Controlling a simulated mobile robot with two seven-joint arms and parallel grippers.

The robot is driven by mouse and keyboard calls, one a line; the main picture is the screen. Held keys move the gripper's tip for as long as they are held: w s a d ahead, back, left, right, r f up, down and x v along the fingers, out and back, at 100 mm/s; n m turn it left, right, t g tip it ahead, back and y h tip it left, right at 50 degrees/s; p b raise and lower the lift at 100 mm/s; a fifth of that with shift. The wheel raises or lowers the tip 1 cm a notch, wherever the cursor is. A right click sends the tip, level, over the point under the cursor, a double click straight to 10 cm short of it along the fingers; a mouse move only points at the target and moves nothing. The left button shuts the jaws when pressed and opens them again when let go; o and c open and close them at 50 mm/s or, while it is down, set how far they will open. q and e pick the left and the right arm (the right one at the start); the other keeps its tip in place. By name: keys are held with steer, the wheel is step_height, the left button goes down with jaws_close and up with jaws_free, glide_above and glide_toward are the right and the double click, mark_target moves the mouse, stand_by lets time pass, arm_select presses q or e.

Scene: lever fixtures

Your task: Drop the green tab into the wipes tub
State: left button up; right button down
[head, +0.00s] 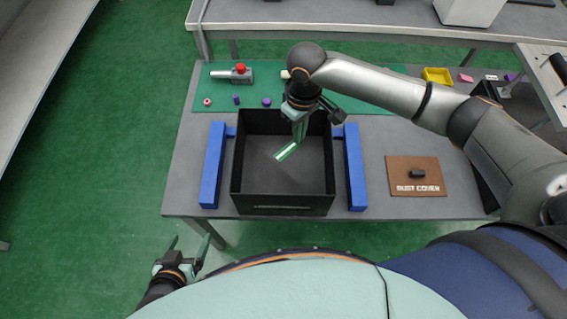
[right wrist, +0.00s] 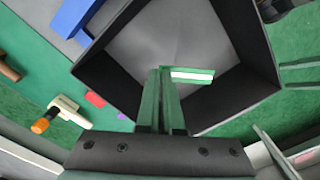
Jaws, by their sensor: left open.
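The green tab (head: 286,151), with a white stripe, is at the fingertips of my right gripper (head: 299,136). In the right wrist view the tab (right wrist: 192,75) sticks out sideways from the nearly closed fingers (right wrist: 162,75). My right gripper appears shut on it, over the opening of a black open-topped box. This box (head: 283,198) seems to be the wipes tub; the lettering on its front is too small to read. Its walls also show in the right wrist view (right wrist: 120,75). My left gripper (head: 188,242) is open and empty, low at the left, off the table.
Blue bars (head: 212,165) and (head: 355,168) flank the box. A brown "DUST COVER" plate (head: 415,165) with a small black block lies at the right. A green mat (head: 215,97) behind carries a red-knobbed fixture (head: 240,74) and small purple and pink pieces. A yellow tray (head: 437,76) stands back right.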

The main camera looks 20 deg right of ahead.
steer(key=c, duration=1.5)
jaws_free()
steer(key=shift+c, duration=0.2)
steer(key=o, duration=0.5)
steer(key=shift+o, duration=0.2)
steer(key=shift+r, duration=0.1)
step_height(320, 180, up, 12)
steer(key=p, duration=0.1)
steer(key=shift+r, duration=0.2)
steer(key=shift+f, duration=0.1)
